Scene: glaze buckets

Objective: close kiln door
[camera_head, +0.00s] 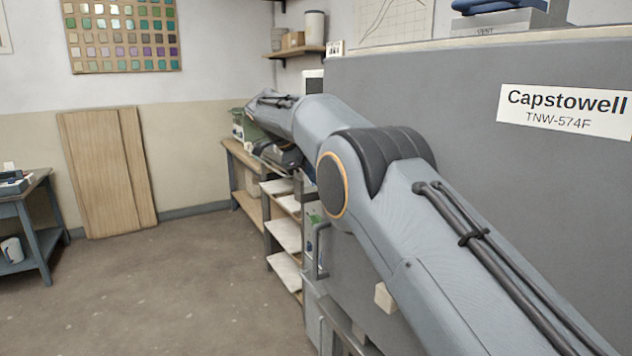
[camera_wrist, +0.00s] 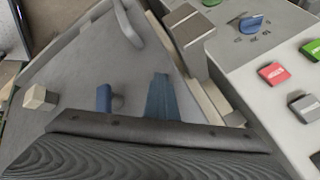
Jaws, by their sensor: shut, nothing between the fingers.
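The grey kiln (camera_head: 470,130) fills the right of the head view and carries a "Capstowell TNW-574F" label. A grey panel with a bar handle (camera_head: 319,250) and a pale block (camera_head: 384,297) stands below my arm; it looks like the kiln door. In the wrist view this panel (camera_wrist: 75,70) shows its handle (camera_wrist: 128,22), the pale block (camera_wrist: 38,97) and a small blue part. How far the door stands open is unclear. My gripper (camera_wrist: 162,82) is shut and empty, over the panel in the wrist view. Whether it touches the panel is unclear.
A control panel (camera_wrist: 285,60) with a blue knob and coloured buttons lies at the right of the wrist view. Shelves (camera_head: 284,234) and a wooden bench (camera_head: 240,157) stand beyond the handle. Open floor (camera_head: 170,285) spreads to the left.

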